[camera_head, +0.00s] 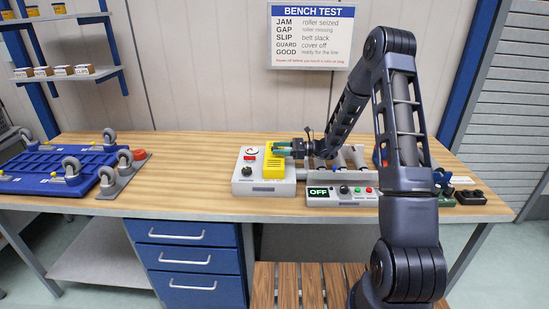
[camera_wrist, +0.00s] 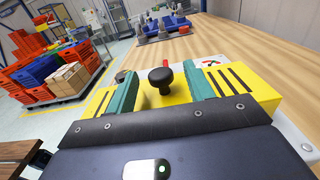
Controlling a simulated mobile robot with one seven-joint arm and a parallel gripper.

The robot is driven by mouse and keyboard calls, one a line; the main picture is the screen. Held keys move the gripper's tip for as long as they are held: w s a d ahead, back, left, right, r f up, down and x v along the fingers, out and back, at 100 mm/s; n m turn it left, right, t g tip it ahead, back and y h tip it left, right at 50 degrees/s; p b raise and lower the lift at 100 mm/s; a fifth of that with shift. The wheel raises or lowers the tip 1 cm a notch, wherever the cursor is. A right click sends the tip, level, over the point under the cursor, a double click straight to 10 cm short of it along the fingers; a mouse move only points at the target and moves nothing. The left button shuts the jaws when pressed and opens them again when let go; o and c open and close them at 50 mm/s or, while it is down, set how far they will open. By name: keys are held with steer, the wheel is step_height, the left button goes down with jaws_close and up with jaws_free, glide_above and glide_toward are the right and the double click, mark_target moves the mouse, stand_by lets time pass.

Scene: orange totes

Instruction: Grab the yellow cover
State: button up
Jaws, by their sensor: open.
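The yellow cover (camera_head: 273,166) sits on the right part of a light grey box (camera_head: 245,186) on the workbench. In the wrist view the yellow cover (camera_wrist: 262,97) has dark slots on both sides and a black knob (camera_wrist: 161,76) in the middle. My gripper (camera_head: 282,149) reaches in from the right at the cover's top. In the wrist view its teal fingers (camera_wrist: 160,88) are apart, one on each side of the knob, with gaps between. The cover's right side is partly hidden by my gripper in the head view.
A roller unit (camera_head: 345,172) and a control panel reading OFF (camera_head: 318,191) stand right of the box. A blue wheeled frame (camera_head: 40,168) lies at the bench's left. Bare bench top (camera_head: 185,175) lies between. Totes (camera_wrist: 50,60) stand on the floor beyond.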

steer(key=shift+a, duration=1.2)
steer(key=shift+c, duration=0.2)
jaws_close()
